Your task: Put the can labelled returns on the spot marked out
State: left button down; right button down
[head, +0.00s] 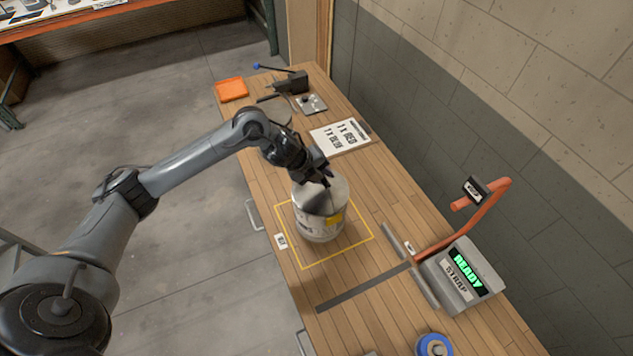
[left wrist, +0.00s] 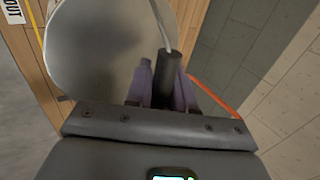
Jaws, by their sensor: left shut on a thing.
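A pale grey metal can (head: 318,225) with a yellow label stands upright, or hangs just above the table, inside a yellow square outline (head: 341,256); I cannot tell whether it touches the wood. Its label text is too small to read. My left gripper (head: 324,178) is above the can's lid, shut on the can's handle. In the left wrist view the dark handle grip (left wrist: 167,80) with its wire sits between my fingers, and the round lid (left wrist: 100,60) fills the upper left. A tag (head: 281,241) lies at the outline's left edge, ending in "OUT" in the wrist view.
A strap machine (head: 462,278) reading READY, with an orange arm, stands at the right. A paper sign (head: 340,136), an orange tray (head: 231,89) and a black tool (head: 290,84) lie at the back. A blue roll (head: 433,345) is at the front. A wall borders the right.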

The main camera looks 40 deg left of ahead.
pick_arm(q)
jog(key=shift+a+f, duration=0.3)
jog(key=shift+a, duration=0.25)
jog(key=shift+a+f, duration=0.3)
jog(key=shift+a, duration=0.25)
jog(key=shift+f+p, duration=0.4)
jog(key=shift+f, duration=1.65)
jog(key=shift+f, duration=0.15)
jog(key=c, duration=1)
grip_release()
jog(key=shift+o, duration=0.2)
